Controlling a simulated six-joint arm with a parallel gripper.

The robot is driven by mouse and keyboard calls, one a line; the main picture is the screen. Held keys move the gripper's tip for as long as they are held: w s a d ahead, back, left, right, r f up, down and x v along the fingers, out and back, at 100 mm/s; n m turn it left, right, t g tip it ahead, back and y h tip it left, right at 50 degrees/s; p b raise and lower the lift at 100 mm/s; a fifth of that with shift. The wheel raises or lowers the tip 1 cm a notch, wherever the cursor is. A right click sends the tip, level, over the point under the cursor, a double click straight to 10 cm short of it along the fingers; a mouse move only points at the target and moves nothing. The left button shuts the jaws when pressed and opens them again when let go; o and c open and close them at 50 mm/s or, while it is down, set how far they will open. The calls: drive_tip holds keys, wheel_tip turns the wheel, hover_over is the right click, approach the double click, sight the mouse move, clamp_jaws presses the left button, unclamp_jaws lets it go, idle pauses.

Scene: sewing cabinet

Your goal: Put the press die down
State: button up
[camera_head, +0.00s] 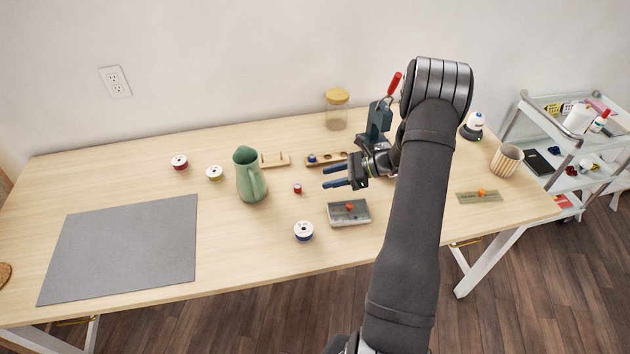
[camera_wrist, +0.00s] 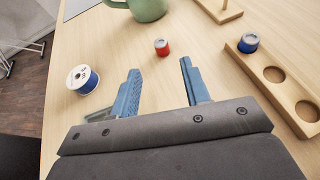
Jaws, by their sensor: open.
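A small red die with a grey top (camera_head: 297,188) stands upright on the bare table, left of my gripper (camera_head: 336,178); the red die also shows in the wrist view (camera_wrist: 162,48). A blue die with a grey top (camera_head: 312,158) stands at the left end of a wooden rack (camera_head: 341,155). In the wrist view the blue die (camera_wrist: 248,43) sits in the rack (camera_wrist: 289,92), with two empty round holes beside it. My gripper's blue fingers (camera_wrist: 160,80) are apart with nothing between them, and the red die is beyond their tips. The dark press with a red handle (camera_head: 378,120) is partly hidden by my arm.
A green pitcher (camera_head: 250,178) stands left of the red die. A blue spool (camera_head: 303,231) and a grey tray (camera_head: 348,221) are nearer the front edge. A wooden peg stand (camera_head: 272,162) and a glass jar (camera_head: 337,114) are behind. A grey mat (camera_head: 122,250) lies at left.

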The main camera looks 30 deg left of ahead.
sight(295, 186)
drive_tip(key=shift+v, duration=1.2)
drive_tip(key=x, duration=1.2)
drive_tip(key=shift+s+a, duration=0.1)
drive_tip(key=shift+r, duration=1.65)
drive_tip(key=shift+f, duration=0.15)
